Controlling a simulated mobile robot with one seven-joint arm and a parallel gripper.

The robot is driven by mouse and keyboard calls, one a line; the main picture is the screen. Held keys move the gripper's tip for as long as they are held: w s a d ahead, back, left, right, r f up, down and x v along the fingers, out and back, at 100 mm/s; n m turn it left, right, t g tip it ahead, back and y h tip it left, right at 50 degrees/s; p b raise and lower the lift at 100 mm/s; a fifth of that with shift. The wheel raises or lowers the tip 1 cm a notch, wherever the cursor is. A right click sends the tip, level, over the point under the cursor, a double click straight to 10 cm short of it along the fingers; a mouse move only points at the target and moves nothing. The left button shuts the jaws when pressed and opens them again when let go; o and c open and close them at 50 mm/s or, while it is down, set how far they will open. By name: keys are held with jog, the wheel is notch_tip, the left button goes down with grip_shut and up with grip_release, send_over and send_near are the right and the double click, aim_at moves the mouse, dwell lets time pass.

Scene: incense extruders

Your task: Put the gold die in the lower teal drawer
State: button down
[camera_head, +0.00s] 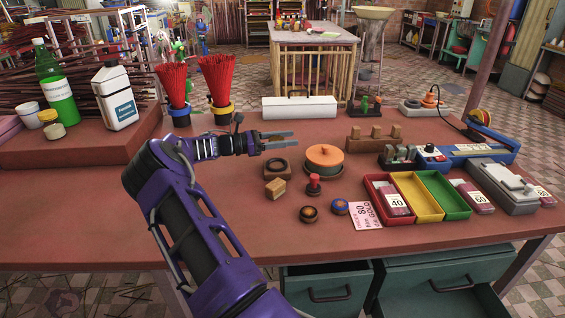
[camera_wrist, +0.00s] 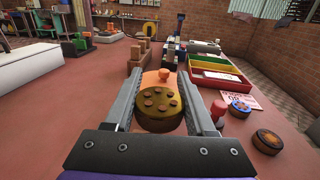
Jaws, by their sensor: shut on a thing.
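My gripper (camera_head: 290,140) reaches right over the table, above a dark square block with a round hollow (camera_head: 277,168). In the wrist view its two fingers (camera_wrist: 160,105) are shut on a round gold-brown disc with several small holes, the gold die (camera_wrist: 159,108). The die is held clear of the table; in the head view it is hardly visible between the fingers. Below the table's front edge are two teal drawer fronts with dark handles, one at the left (camera_head: 318,282) and a larger one at the right (camera_head: 440,272).
An orange-lidded round pot (camera_head: 324,156) stands right of my gripper. A tray of red, yellow and green compartments (camera_head: 416,215) sits at the right.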

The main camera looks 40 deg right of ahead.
aim_at(285, 163)
notch_tip(285, 163, down, 7)
jog(key=shift+b, duration=0.35)
jog(key=shift+f, duration=0.3)
jog(key=shift+c, duration=1.2)
grip_release()
jog(key=shift+a+r, duration=0.1)
jog(key=v, duration=0.6)
jog(key=shift+w+a, duration=0.3)
notch_tip(285, 163, up, 7)
jog(key=shift+a+p, duration=0.25)
jog(key=shift+p, duration=0.2)
jog(key=shift+o, duration=0.5)
jog(key=shift+r, duration=0.5)
